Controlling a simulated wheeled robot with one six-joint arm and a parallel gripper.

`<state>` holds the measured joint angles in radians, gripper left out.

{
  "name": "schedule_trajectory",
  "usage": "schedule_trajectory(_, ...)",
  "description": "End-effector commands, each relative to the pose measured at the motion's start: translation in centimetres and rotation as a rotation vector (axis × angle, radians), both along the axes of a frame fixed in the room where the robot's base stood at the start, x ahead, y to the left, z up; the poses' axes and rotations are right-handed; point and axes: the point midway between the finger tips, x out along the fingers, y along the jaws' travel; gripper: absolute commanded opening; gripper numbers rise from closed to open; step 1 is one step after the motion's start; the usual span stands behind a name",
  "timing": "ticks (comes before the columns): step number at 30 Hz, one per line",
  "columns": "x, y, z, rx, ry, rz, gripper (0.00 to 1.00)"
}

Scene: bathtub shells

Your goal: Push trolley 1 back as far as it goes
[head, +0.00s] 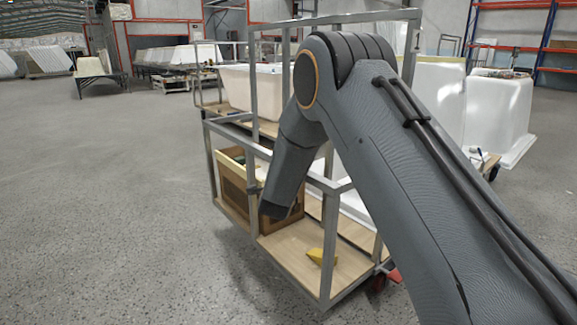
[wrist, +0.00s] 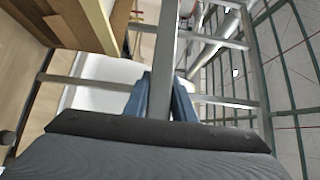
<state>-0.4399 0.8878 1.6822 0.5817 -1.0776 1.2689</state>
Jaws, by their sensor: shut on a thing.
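A grey metal-frame trolley (head: 290,254) with wooden decks stands directly ahead in the head view. In the head view the fingertips are largely hidden by my wrist, beside an upright of the frame. A wooden box (head: 231,178) and a yellow piece (head: 322,257) sit on the lower deck.
White tub shells (head: 498,115) stand behind to the right, by orange and blue racking (head: 545,45). More shells stand at the far left, one on a low stand (head: 92,68). The concrete floor to the left is clear. A red caster (head: 394,275) shows under the trolley.

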Motion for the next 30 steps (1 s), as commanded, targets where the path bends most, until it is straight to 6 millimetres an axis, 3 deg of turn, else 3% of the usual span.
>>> schedule_trajectory(6,-0.1,0.2,0.0,0.000,0.000,0.002,0.00)
schedule_trajectory(7,-0.1,0.2,0.0,0.000,0.000,0.002,0.28)
schedule_trajectory(10,-0.1,0.1,0.0,0.000,0.000,0.002,0.42)
schedule_trajectory(20,-0.4,0.1,0.0,0.000,0.001,0.001,0.42)
schedule_trajectory(30,-5.4,0.6,0.1,-0.002,0.001,0.004,0.42)
